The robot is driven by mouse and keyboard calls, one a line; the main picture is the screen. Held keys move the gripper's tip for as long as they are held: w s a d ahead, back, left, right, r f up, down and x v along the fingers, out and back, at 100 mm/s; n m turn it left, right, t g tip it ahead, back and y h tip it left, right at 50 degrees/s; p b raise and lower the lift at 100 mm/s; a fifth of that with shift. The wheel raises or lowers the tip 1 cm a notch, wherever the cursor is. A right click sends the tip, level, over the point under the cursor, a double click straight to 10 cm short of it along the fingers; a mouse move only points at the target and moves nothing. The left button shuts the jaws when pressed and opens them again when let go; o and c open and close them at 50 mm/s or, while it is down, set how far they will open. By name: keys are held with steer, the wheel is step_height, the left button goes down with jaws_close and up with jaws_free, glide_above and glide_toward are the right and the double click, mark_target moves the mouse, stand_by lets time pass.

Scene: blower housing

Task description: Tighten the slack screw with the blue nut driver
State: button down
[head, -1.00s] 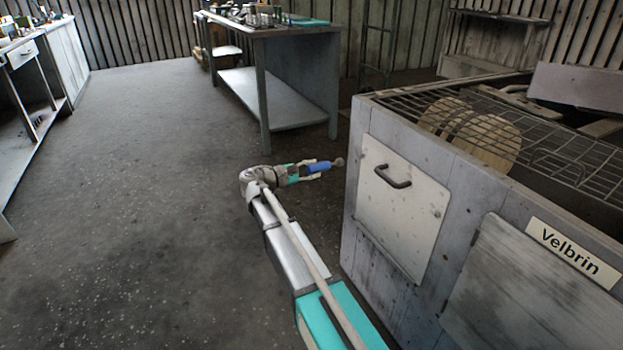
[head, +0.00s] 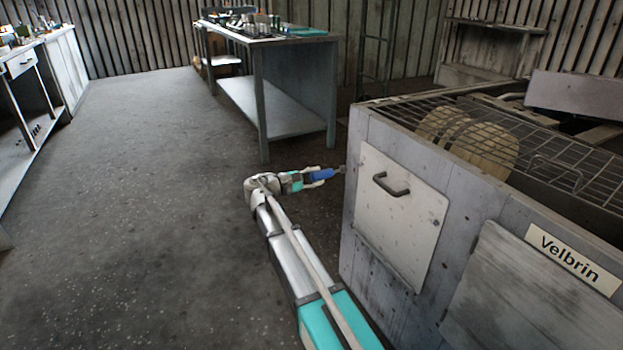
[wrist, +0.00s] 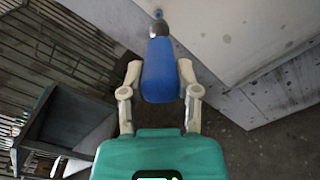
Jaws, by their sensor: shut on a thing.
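The blue nut driver (head: 323,174) is in my gripper (head: 313,178), just left of the blower housing (head: 388,134). In the wrist view my gripper (wrist: 160,72) is shut around the driver's blue handle (wrist: 160,80), one finger on each side. The driver's metal end (wrist: 158,25) points away from my gripper toward the pale housing wall (wrist: 205,35). The tip is at or very near this wall; I cannot tell whether it touches. I cannot make out the slack screw in either view.
A workbench (head: 285,118) with small items on top stands beyond my arm. A wire grid (head: 545,150) covers the housing's top, and a handled panel (head: 400,215) is on its front. Open floor (head: 140,210) lies to the left.

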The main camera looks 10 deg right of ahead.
mark_target(332, 172)
steer(key=shift+x, duration=1.95)
steer(key=shift+w+d+r, duration=0.1)
steer(key=shift+w+d, duration=0.05)
steer(key=shift+d, duration=0.1)
steer(key=n, duration=1.1)
steer(key=shift+n, duration=0.3)
steer(key=n, duration=0.7)
steer(key=shift+w+d, duration=0.2)
steer(key=shift+d, duration=0.3)
steer(key=shift+w+d, duration=0.1)
steer(key=shift+d, duration=0.1)
